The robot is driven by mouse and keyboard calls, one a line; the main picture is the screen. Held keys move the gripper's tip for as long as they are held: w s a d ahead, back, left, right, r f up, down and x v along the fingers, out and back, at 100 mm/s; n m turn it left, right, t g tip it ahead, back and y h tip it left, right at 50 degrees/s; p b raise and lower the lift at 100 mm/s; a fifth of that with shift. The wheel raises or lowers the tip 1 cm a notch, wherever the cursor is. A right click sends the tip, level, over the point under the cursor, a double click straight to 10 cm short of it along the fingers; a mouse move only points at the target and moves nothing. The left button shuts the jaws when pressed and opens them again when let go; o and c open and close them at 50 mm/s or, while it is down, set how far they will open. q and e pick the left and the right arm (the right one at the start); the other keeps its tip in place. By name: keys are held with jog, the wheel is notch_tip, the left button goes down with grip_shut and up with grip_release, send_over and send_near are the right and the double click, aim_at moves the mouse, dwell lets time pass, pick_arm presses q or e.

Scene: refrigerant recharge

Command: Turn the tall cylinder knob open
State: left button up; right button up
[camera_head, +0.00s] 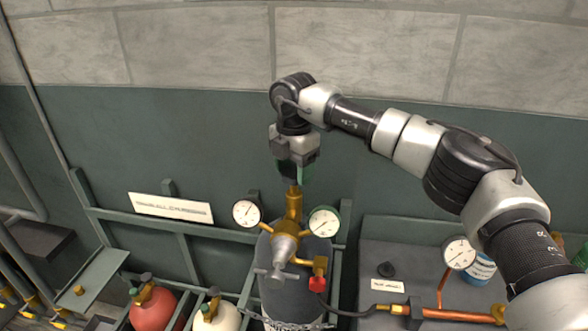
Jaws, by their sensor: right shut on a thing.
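The tall cylinder (288,300) is dark grey and stands upright in a rack at the bottom middle. My right gripper (294,176) reaches in from the right and points down at the top of the stem. It is shut on the cylinder knob (304,173), a green part mostly hidden by the fingers. My left gripper is not in view.
A red cylinder (153,308) and a cream cylinder (216,317) stand to the left. A red valve handle (318,283) sits below the right gauge (324,221). A wall is behind.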

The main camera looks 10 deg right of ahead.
aim_at(294, 171)
jog(key=n, duration=0.3)
jog(key=shift+b, duration=0.4)
jog(key=n, duration=0.8)
jog(key=shift+r, duration=0.1)
jog(key=shift+n, duration=2.1)
jog(key=o, duration=0.9)
notch_tip(294, 171, up, 11)
jog(key=shift+f+b, duration=0.15)
jog(key=shift+b, duration=1)
